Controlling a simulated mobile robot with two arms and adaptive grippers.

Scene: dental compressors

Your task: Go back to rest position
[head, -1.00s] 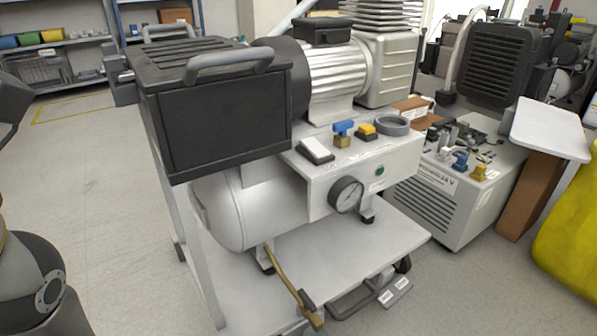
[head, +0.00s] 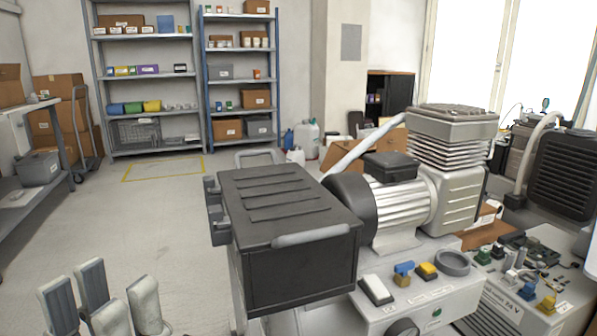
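My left gripper (head: 108,305) shows at the lower left, its grey fingers pointing up, spread apart with nothing between them. It is left of the compressor and apart from it. My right gripper is not in the view. The dental compressor (head: 405,205) stands at centre right, with a ribbed silver motor and a finned cylinder head. A black handled box (head: 295,230) sits at its left side. A blue-handled valve (head: 403,270), a yellow-topped switch (head: 427,271) and a grey ring (head: 453,262) are on its white top panel. The pressure gauge (head: 403,329) is cut by the bottom edge.
A second compressor unit (head: 525,285) with small fittings stands close on the right. Shelving racks (head: 150,78) and cardboard boxes (head: 50,110) line the back. A workbench (head: 38,165) stands at the far left. The floor (head: 140,215) between is clear.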

